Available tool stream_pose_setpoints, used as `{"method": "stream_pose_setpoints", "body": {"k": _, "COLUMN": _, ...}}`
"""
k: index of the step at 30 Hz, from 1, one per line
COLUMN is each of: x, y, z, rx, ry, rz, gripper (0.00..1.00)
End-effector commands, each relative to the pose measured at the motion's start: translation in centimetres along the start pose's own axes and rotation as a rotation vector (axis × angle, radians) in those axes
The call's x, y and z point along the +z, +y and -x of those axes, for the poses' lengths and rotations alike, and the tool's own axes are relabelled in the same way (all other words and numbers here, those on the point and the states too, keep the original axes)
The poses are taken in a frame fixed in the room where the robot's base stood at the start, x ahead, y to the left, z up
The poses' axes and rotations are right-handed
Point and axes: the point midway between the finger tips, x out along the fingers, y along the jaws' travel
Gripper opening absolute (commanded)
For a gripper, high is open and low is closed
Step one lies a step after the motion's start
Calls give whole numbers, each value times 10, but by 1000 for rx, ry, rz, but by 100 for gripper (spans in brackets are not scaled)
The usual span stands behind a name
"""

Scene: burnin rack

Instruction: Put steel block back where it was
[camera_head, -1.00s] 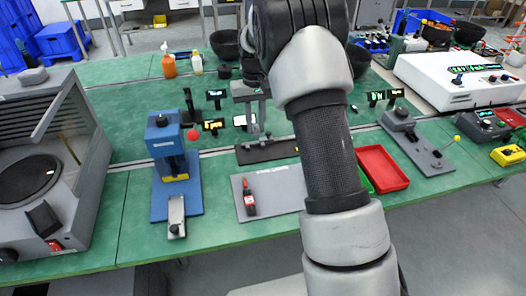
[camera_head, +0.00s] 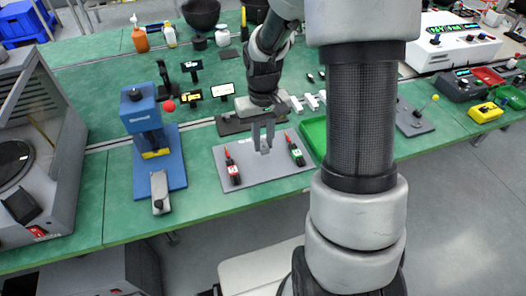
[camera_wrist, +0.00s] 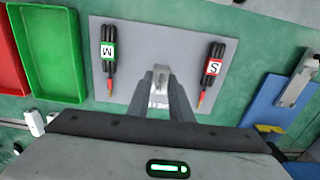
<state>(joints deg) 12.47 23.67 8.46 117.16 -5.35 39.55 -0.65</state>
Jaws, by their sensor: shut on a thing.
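My gripper (camera_head: 263,136) points down over the grey mat (camera_head: 272,174). It is shut on a small light-grey steel block (camera_wrist: 160,76), which shows between the fingertips in the wrist view. In the head view the block is too small to make out clearly. Two black tools with red tips lie on the mat on either side of the gripper: one with a red "S" label (camera_wrist: 213,67) and one with a green "M" label (camera_wrist: 108,50). Whether the block touches the mat I cannot tell.
A blue press (camera_head: 143,122) on a blue base stands left of the mat, with a grey lever part in front. A green tray (camera_head: 314,134) lies right of the mat, with a red tray (camera_wrist: 10,60) beyond it. Small displays (camera_head: 191,68) stand behind.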

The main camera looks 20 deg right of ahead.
Motion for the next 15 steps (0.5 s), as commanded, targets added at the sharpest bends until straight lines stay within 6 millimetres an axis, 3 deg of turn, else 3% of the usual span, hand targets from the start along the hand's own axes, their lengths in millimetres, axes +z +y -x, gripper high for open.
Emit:
{"method": "stream_pose_setpoints", "body": {"k": 9, "x": 0, "y": 0, "z": -37, "rx": -1, "ry": -2, "rz": -2, "gripper": 0}}
{"method": "stream_pose_setpoints", "body": {"k": 15, "x": 0, "y": 0, "z": -40, "rx": 0, "ry": 1, "rz": -1, "gripper": 0}}
